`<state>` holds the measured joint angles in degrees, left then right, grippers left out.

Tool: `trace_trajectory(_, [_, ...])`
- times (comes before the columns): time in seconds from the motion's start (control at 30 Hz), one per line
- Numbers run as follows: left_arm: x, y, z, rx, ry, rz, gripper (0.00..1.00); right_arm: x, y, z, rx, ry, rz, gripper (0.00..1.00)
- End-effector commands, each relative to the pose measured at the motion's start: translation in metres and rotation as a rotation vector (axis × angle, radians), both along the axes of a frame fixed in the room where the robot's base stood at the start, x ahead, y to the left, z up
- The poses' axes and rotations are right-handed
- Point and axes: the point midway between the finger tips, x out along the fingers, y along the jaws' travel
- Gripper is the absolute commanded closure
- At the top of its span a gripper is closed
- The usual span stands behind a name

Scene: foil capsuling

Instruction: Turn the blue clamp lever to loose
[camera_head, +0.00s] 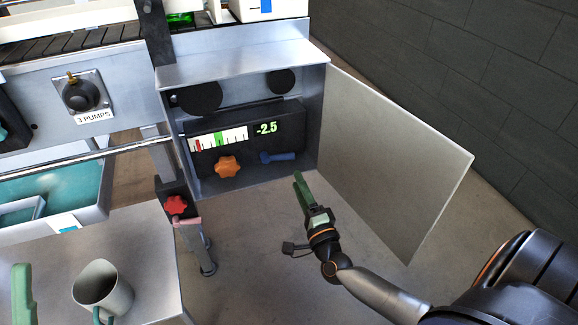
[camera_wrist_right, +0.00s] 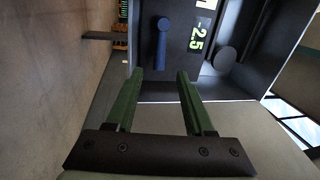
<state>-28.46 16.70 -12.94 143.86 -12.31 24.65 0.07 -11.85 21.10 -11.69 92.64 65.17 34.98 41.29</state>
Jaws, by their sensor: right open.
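The blue clamp lever (camera_head: 277,157) lies roughly level on the dark panel inside the open cabinet, right of the orange star knob (camera_head: 228,167). In the right wrist view the lever (camera_wrist_right: 162,38) appears upright, ahead of the fingertips. My right gripper (camera_head: 299,178) has green fingers and is just in front of and below the lever, apart from it. In the wrist view its fingers (camera_wrist_right: 160,73) are spread with nothing between them. A green upright piece at the lower left edge of the head view may be part of my left gripper; its state cannot be told.
The cabinet door (camera_head: 395,160) stands open to the right of my right gripper. The display (camera_head: 266,128) reads -2.5. A red knob (camera_head: 176,205) sits on a post to the left. A mug (camera_head: 102,290) stands on the table (camera_head: 50,255) at lower left.

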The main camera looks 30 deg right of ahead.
Motion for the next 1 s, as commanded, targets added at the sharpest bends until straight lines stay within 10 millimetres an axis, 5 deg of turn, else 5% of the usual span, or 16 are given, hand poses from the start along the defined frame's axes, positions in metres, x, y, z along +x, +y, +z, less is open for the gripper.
trace_trajectory(0.2, [0.001,-0.001,-0.010,-0.007,0.008,-0.009,0.50,0.043,-0.010,0.008,-0.003,-0.004,-0.001,0.47])
trace_trajectory(0.4, [0.001,-0.001,-0.014,-0.012,0.013,-0.014,0.50,0.064,-0.015,0.012,-0.003,0.001,-0.001,0.47])
trace_trajectory(0.8, [0.001,-0.001,-0.014,-0.015,0.015,-0.016,0.50,0.071,-0.016,0.014,-0.003,0.002,0.000,0.47])
trace_trajectory(1.0, [0.001,-0.001,-0.015,-0.014,0.015,-0.017,0.50,0.071,-0.016,0.014,-0.003,0.002,0.000,0.68])
